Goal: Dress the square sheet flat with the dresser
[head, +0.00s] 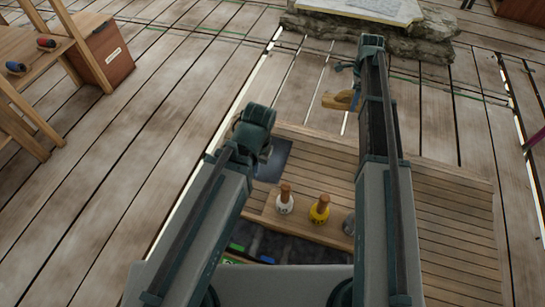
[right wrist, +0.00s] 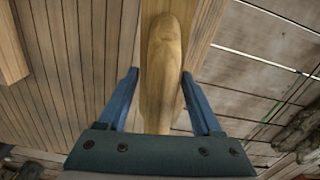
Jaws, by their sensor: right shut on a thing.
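My right gripper (head: 351,82) is shut on the wooden dresser (head: 338,101). The dresser's smooth rounded wood shows between the blue fingers in the right wrist view (right wrist: 160,60). It is held up in the air, beyond the far edge of the slatted bench and apart from the sheet. A dark blue-grey square sheet (head: 273,162) lies on the bench's left part, partly covered by my left wrist. My left gripper (head: 262,148) is over or close to the sheet; its fingers are not clear, so I cannot tell its opening.
White (head: 285,206), yellow (head: 320,210) and grey (head: 349,224) pieces with wooden handles stand on the slatted bench (head: 450,205). A rough stone block (head: 300,25) lies at the top. A brown crate (head: 107,58) and wooden shelving stand at left. Plank floor between is clear.

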